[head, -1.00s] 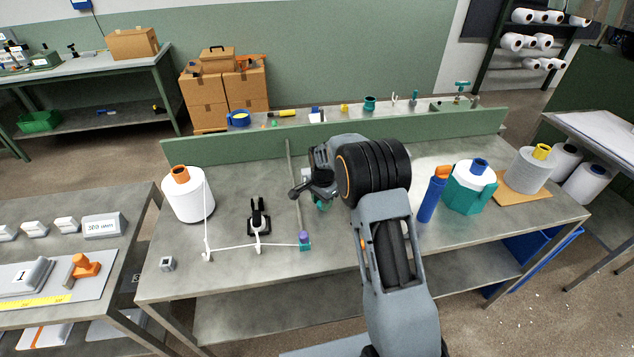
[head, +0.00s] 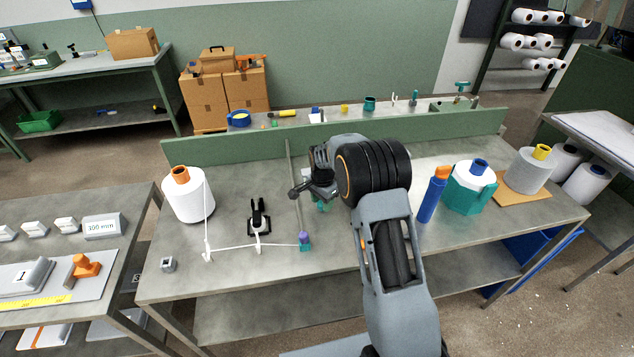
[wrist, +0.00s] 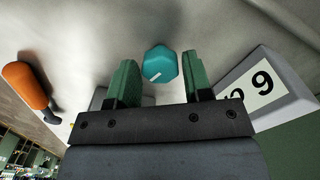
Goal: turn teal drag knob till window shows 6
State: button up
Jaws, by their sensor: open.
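The teal knob (wrist: 160,65), faceted with a small white mark, shows in the wrist view between and just beyond the fingertips. My gripper (wrist: 161,82) is open, with one green finger on each side of the knob; contact cannot be told. At the right, a pale block carries a white window (wrist: 250,90) with a black figure that reads as 9 in this tilted picture; it could be a 6 seen inverted. A second figure is partly hidden by the finger. In the head view my gripper (head: 322,200) is low over the bench, and my wrist hides most of the area below it.
On the bench (head: 340,255) stand a white yarn cone (head: 187,195) at left, a black clamp-like fitting (head: 259,216) and a small teal post with a purple top (head: 305,242).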

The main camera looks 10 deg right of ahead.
jog(key=shift+r+p, duration=1.65)
jog(key=shift+r, duration=1.25)
jog(key=o, duration=0.3)
notch_tip(320, 180, up, 6)
jog(key=p, duration=0.3)
jog(key=shift+p, duration=0.3)
